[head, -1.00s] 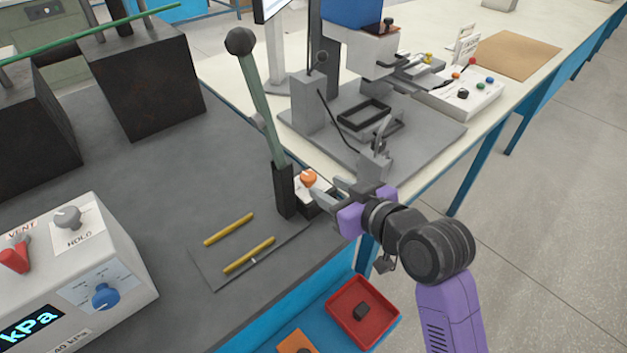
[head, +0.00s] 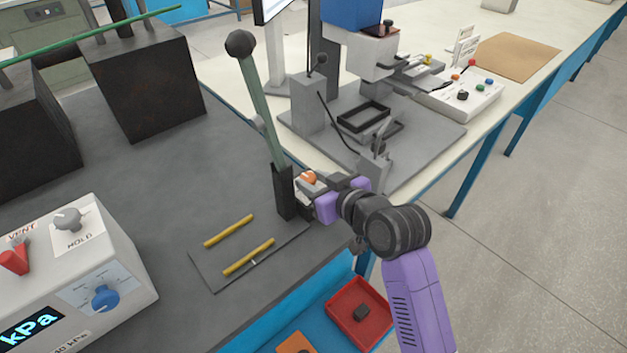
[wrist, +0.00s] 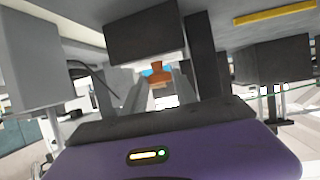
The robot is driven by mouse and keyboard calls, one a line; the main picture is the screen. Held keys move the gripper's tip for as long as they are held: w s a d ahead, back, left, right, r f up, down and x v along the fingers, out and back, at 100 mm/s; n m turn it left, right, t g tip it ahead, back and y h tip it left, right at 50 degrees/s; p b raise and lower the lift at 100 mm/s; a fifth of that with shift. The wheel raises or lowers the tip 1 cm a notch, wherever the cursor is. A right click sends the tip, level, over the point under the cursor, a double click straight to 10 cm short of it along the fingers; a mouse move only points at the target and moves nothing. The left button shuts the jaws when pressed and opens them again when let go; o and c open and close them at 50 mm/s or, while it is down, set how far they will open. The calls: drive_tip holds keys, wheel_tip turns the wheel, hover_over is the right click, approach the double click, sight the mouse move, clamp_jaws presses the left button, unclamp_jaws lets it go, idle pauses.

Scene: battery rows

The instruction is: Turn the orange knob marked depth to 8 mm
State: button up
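The orange knob (head: 309,178) sits on a small box with a white top beside the base of the upright lever, at the bench's right edge. My gripper (head: 313,182) is right at the knob, coming from the right. In the wrist view the knob (wrist: 157,73) shows between and just beyond the two grey fingers of my gripper (wrist: 158,92), which are apart. I cannot tell whether the fingers touch it. The scale markings around the knob are hidden or too small to read.
A lever with a black ball (head: 239,43) stands just left of the knob. Two yellow rods (head: 249,257) lie on a grey plate in front. A grey press stand (head: 420,140) is behind. A red tray (head: 360,314) sits below the bench edge.

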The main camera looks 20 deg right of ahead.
clamp_jaws()
drive_tip(key=shift+a+m+h+p, duration=0.1)
drive_tip(key=shift+m+h+p, duration=0.6)
drive_tip(key=shift+h+p, duration=0.1)
drive_tip(key=o, duration=0.8)
unclamp_jaws()
drive_tip(key=shift+s, duration=0.1)
drive_tip(key=v, duration=0.7)
drive_tip(key=shift+s+r, duration=0.1)
drive_tip(key=shift+s, duration=0.2)
